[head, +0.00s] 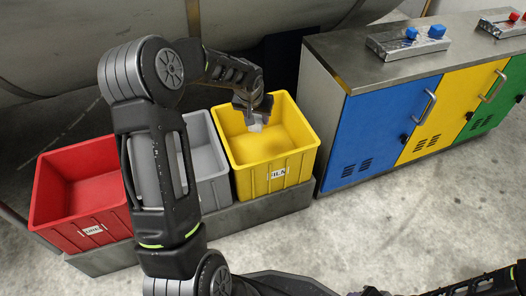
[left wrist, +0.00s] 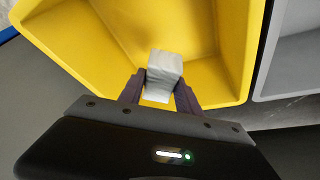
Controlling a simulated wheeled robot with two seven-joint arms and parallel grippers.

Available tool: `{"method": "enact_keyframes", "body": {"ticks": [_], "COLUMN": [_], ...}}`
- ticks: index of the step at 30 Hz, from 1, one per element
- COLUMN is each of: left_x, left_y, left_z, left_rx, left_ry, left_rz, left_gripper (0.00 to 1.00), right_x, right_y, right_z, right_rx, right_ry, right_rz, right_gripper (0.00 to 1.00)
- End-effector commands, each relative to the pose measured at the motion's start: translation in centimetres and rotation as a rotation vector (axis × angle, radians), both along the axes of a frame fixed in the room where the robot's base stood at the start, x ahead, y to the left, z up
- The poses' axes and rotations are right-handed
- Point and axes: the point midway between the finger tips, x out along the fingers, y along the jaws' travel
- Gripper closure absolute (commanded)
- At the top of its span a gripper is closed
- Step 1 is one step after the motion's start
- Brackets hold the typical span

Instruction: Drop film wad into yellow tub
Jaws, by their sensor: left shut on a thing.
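The yellow tub (head: 270,160) stands at the right end of a row of tubs. Its front carries a white label. My left gripper (head: 254,121) is over the open top of the yellow tub, and my left arm reaches across the picture to it. The gripper is shut on the film wad (head: 256,127), a small pale grey-white block. In the left wrist view the film wad (left wrist: 164,75) sits between the two fingers, with the yellow inside of the tub (left wrist: 215,75) behind it. My right gripper does not show clearly.
A grey tub (head: 209,160) and a red tub (head: 82,190) stand left of the yellow one on a low grey base (head: 250,208). A cabinet with blue (head: 380,130), yellow and green doors is at the right. The concrete floor in front is clear.

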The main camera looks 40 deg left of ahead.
Motion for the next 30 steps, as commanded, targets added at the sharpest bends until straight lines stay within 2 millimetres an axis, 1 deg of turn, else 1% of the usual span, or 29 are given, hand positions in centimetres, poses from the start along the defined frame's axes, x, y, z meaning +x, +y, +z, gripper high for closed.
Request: {"method": "enact_keyframes", "body": {"ticks": [2, 10, 11, 19, 26, 30], "left_x": [0.01, 0.01, 0.01, 0.01, 0.01, -0.14], "left_y": [-0.01, -0.01, -0.02, -0.01, -0.01, -0.06], "left_z": [-0.34, -0.28, -0.28, -0.27, -0.27, 0.33], "left_rx": [0.0, 0.0, 0.0, 0.0, 0.0, 0.0], "left_ry": [0.0, -0.001, -0.001, 0.0, 0.0, -0.001], "left_rz": [0.0, 0.0, 0.0, 0.0, 0.0, 0.0], "left_gripper": [0.98, 0.98, 0.57, 0.35, 0.34, 0.34], "right_x": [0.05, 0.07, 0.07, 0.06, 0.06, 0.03], "right_y": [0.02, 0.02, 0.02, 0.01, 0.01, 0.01], "right_z": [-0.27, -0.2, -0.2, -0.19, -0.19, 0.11], "right_rx": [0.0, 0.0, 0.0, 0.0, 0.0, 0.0], "right_ry": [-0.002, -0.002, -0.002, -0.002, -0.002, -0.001], "right_rz": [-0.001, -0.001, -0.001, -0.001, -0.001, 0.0], "right_gripper": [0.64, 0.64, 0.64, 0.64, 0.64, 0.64]}}
